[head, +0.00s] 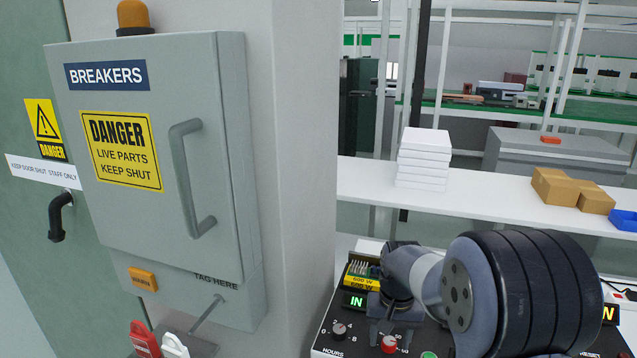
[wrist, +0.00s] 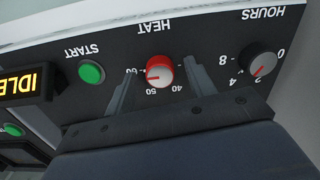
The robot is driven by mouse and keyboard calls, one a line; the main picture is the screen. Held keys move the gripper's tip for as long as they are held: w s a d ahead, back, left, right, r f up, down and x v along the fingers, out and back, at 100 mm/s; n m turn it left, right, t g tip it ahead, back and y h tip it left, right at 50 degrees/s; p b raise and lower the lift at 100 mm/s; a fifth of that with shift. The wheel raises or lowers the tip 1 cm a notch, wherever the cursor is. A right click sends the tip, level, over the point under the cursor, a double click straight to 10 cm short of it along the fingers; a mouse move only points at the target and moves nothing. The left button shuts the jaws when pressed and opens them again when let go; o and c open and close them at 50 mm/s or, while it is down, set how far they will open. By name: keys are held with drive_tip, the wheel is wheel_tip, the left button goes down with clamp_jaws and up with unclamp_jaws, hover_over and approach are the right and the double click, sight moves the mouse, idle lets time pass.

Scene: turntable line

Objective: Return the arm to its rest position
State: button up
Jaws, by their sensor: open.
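My gripper (wrist: 160,72) is open, its two grey fingers apart on either side of the red HEAT knob (wrist: 159,72) in the wrist view. I cannot tell how far the tips are from the panel. In the head view my gripper (head: 388,325) points down over the black control panel (head: 330,345), just above the red knob (head: 389,343). My arm reaches in from the lower right and hides part of the panel.
The HOURS knob (wrist: 259,57) and green START button (wrist: 92,72) flank the red knob. A grey breaker cabinet (head: 150,220) on a pillar stands left of my arm. A white shelf (head: 480,205) with a white stack (head: 424,160) and cardboard boxes (head: 553,187) lies behind.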

drive_tip(key=n, duration=0.3)
drive_tip(key=shift+n+b, duration=0.3)
drive_tip(key=shift+b, duration=0.1)
idle(0.3)
